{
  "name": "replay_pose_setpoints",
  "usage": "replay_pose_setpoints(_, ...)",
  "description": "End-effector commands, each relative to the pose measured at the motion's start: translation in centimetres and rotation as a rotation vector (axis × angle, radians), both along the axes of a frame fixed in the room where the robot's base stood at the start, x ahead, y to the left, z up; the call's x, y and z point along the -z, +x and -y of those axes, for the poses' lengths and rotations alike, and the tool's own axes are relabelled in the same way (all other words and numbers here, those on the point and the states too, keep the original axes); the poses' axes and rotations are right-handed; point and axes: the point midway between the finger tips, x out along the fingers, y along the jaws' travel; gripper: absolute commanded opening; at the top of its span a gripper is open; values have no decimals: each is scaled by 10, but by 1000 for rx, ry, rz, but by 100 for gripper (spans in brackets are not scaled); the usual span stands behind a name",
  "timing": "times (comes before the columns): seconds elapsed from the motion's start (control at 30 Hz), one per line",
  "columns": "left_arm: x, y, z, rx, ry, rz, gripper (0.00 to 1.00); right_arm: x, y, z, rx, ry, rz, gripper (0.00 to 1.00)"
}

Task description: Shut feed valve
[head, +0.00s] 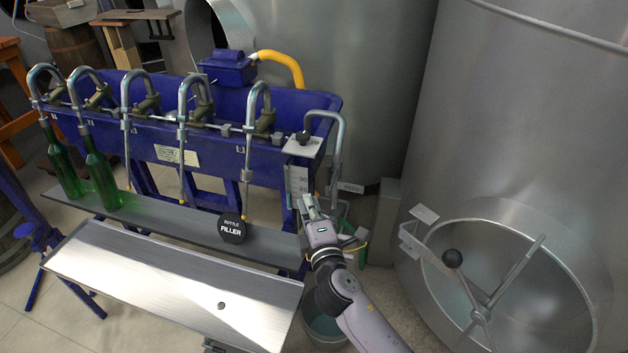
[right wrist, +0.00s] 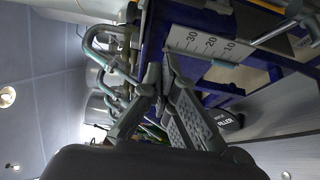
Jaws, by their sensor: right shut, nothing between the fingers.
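The blue bottle filler (head: 225,155) stands at the left with several curved metal spouts. At its right end, a black knob (head: 303,137) sits on a pale plate (head: 305,147) next to a bent grey pipe (head: 341,130). This may be the feed valve; its label and setting cannot be read. My right gripper (head: 308,203) is shut and empty, below the plate and beside the numbered scale (head: 298,181). In the right wrist view, the gripper (right wrist: 160,72) points toward the scale (right wrist: 210,44). The knob is not clear there. My left gripper is not in view.
Two green bottles (head: 103,180) stand under the left spouts. A bucket (head: 322,325) stands below my right arm. A large steel tank (head: 520,120) with an open round hatch fills the right.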

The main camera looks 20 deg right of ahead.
Motion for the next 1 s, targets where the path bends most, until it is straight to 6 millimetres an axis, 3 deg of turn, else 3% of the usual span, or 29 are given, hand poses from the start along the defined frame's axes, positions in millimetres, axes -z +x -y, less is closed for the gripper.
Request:
replay_pose_setpoints(0.17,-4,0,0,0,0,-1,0,-2,17,1,1,0,1,0)
replay_pose_setpoints(0.6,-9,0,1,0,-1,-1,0,-1,103,6,0,2,0,0)
replay_pose_setpoints(0.8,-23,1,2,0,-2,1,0,-1,87,35,1,-1,-2,0)
replay_pose_setpoints(1.0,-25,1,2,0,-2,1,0,0,84,42,-1,2,0,0)
